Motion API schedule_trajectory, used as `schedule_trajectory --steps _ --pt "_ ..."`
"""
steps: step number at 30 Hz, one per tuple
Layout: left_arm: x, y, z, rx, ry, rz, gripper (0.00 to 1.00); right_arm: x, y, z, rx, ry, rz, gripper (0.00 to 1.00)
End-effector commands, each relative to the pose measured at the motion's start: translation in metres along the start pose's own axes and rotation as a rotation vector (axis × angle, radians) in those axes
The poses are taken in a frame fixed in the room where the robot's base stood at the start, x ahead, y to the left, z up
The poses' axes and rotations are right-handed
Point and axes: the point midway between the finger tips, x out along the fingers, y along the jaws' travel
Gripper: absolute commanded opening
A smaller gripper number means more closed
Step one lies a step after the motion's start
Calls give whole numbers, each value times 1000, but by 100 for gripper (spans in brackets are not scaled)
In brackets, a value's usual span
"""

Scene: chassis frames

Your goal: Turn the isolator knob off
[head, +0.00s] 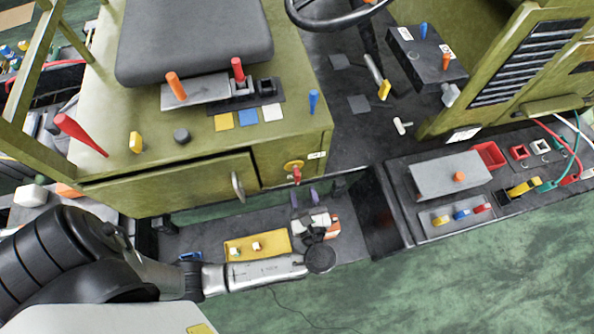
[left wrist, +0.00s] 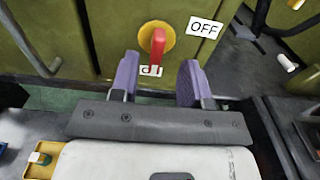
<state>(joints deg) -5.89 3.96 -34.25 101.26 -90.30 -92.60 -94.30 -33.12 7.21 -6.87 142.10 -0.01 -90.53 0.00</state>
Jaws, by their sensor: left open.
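The isolator knob (head: 296,174) is a red handle on a round yellow plate, on the green side panel under the seat. In the left wrist view the red knob (left wrist: 157,45) points downward, with an "OFF" label (left wrist: 205,27) at its upper right. My left gripper (head: 305,197) is open just in front of and below the knob. In the left wrist view its purple fingertips (left wrist: 157,80) stand apart on either side of the knob's lower end, with nothing seen between them; I cannot tell whether they touch it. My right gripper is not in view.
A panel door with a metal handle (head: 238,186) is left of the knob. A yellow block with white knobs (head: 258,246) lies on the step below. A grey box (head: 450,174) and several coloured switches are at the right. The green floor is open at the lower right.

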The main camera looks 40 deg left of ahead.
Motion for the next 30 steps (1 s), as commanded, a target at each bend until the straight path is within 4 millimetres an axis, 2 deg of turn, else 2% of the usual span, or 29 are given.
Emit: schedule_trajectory --steps 6,12,18,28,30 --pt "38 0 0 -1 -3 1 43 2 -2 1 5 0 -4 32" --pt "61 0 0 -1 0 1 43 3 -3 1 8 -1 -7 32" --pt "71 0 0 -1 1 0 43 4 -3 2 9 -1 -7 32" --pt "73 0 0 -1 2 0 43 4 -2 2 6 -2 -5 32" --pt "73 0 0 -1 2 0 37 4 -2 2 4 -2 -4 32"
